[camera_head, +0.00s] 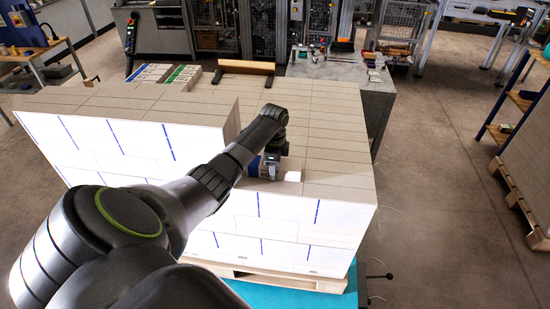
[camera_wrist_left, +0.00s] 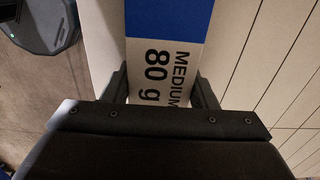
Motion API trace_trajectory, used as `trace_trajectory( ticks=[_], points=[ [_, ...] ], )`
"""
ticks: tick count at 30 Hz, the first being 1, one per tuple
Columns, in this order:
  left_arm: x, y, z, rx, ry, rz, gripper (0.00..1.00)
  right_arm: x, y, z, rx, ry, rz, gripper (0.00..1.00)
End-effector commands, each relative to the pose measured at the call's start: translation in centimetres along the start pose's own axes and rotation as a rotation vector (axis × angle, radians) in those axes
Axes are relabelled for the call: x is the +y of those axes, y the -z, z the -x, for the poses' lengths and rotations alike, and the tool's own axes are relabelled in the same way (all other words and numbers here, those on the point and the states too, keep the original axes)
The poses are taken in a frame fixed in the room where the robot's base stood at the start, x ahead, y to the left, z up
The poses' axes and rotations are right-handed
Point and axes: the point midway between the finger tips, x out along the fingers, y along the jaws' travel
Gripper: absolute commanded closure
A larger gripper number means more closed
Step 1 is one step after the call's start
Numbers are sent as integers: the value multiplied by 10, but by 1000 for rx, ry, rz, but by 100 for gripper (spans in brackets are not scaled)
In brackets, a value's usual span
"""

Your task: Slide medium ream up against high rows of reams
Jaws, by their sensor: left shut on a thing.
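The medium ream (camera_wrist_left: 168,65) shows in the left wrist view with a blue band and the print "MEDIUM 80 g". In the head view its blue and pale end (camera_head: 254,168) shows beside my left gripper (camera_head: 272,170). My left gripper is shut on the ream, with one finger on each side of it in the left wrist view (camera_wrist_left: 160,92). The ream is over the lower rows of reams (camera_head: 335,165), near their front edge. The high rows of reams (camera_head: 130,105) stand to its left. My arm hides the space between ream and high rows, so I cannot tell whether they touch.
The stack stands on a wooden pallet (camera_head: 270,278) above a teal base (camera_head: 300,296). Reams with blue and green labels (camera_head: 165,74) and a wooden bar (camera_head: 246,67) lie at the back. A grey workbench (camera_head: 345,72) is behind right. Lower row tops at right are clear.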

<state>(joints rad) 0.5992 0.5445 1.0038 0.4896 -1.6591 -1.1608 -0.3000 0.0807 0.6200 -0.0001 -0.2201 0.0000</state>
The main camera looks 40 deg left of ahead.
Motion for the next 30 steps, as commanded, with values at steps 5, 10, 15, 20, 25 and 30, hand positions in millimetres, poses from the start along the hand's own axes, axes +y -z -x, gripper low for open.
trace_trajectory(
  ticks=[5, 10, 15, 20, 25, 30],
  points=[
    [0, 0, 0, 0, 1, 0, 82, 0, 0, 0, 0, 0, 0, 64],
    [0, -4, 1, 0, 0, 0, 82, 0, 0, 2, 0, 0, 0, 64],
    [0, -9, 1, -1, 0, 0, 82, 0, 1, 5, 0, 0, 0, 64],
    [0, -14, 1, -2, 0, 1, 82, 1, 1, 7, 0, 0, 0, 64],
    [0, -19, 1, -2, 0, 1, 82, 1, 1, 9, 0, 0, 0, 64],
    [0, -23, 0, -2, 0, 1, 44, 1, 1, 10, 0, 0, 0, 64]
  ],
)
